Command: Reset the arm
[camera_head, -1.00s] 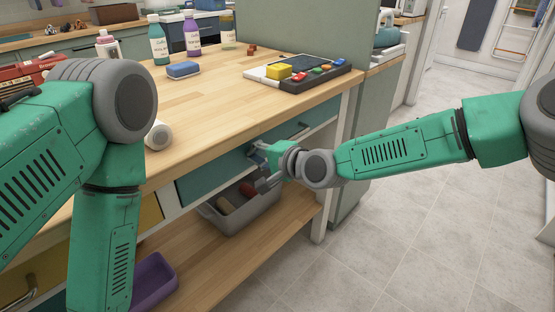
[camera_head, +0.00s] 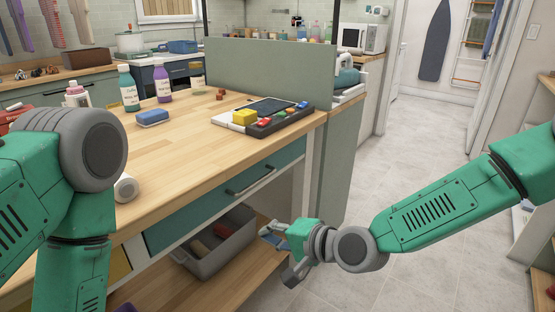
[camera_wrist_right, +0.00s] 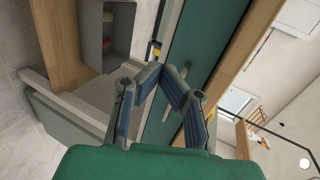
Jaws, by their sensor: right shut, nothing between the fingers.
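My right arm (camera_head: 435,212) comes in from the right in the head view. My right gripper (camera_head: 274,254) is in front of the workbench, below and to the right of the teal drawer (camera_head: 190,222), apart from its handle (camera_head: 250,181). In the right wrist view the gripper's fingers (camera_wrist_right: 163,78) meet at their tips with nothing between them. The teal drawer front also shows behind the fingers there (camera_wrist_right: 192,45). My left arm (camera_head: 75,200) is bent at the left edge of the head view; its gripper is out of the picture.
The wooden worktop (camera_head: 185,165) holds bottles (camera_head: 128,90), a blue sponge (camera_head: 152,117) and a dark tray with coloured blocks (camera_head: 285,121). A grey bin (camera_head: 212,255) stands on the lower shelf, near my right gripper. The tiled floor (camera_head: 400,140) at right is clear.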

